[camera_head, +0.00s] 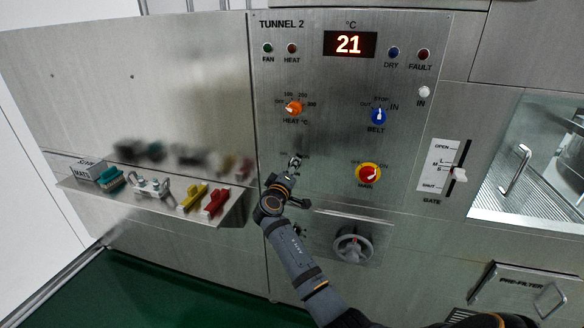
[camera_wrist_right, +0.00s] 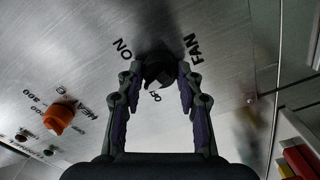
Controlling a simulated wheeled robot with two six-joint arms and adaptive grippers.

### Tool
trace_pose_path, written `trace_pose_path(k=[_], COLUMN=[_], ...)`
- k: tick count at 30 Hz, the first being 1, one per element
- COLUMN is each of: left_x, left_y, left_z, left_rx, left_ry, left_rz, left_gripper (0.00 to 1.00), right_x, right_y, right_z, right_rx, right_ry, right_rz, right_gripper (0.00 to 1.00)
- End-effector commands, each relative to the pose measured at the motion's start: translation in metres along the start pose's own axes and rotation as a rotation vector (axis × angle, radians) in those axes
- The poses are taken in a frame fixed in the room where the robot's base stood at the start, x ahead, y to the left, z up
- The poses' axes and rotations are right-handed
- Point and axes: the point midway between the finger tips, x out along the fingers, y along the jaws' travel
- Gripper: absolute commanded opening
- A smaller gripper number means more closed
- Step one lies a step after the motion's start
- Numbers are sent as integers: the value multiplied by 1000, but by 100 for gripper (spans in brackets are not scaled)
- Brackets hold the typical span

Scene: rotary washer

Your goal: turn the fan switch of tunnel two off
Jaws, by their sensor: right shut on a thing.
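The fan switch is a small black knob (camera_wrist_right: 157,68) on the steel panel, with ON, OFF and FAN printed around it. In the wrist view, OFF is just below the knob and ON is at its upper left. My right gripper (camera_wrist_right: 158,78) has its two fingers closed on the knob's sides. In the head view, my right gripper (camera_head: 293,165) reaches up to the panel labelled TUNNEL 2 and mostly hides the knob. Where the knob points is too dark to tell. The green FAN lamp (camera_head: 268,48) is at the panel's upper left. My left gripper is not in view.
Above is the orange heat knob (camera_head: 293,108); the blue belt knob (camera_head: 379,116) and red-yellow main switch (camera_head: 368,175) are to the right. A handwheel (camera_head: 352,245) sits below. A shelf (camera_head: 236,208) with coloured tools juts out at left.

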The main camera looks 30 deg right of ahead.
Motion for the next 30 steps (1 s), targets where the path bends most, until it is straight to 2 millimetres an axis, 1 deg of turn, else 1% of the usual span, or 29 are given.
trace_pose_path(k=[1,6,15,24,30], left_x=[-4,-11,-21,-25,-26], left_y=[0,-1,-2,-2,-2], left_z=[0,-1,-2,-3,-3], left_rx=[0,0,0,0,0], left_ry=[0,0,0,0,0], left_rz=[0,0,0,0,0], left_gripper=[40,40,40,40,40], right_x=[0,0,0,0,0], right_y=[1,1,0,0,-1], right_z=[-1,-1,0,0,0], right_rx=[-44,-193,-396,-496,-514], right_ry=[0,0,-1,0,0], right_rz=[-2,-3,-2,-2,-2], right_gripper=[4,4,4,4,5])
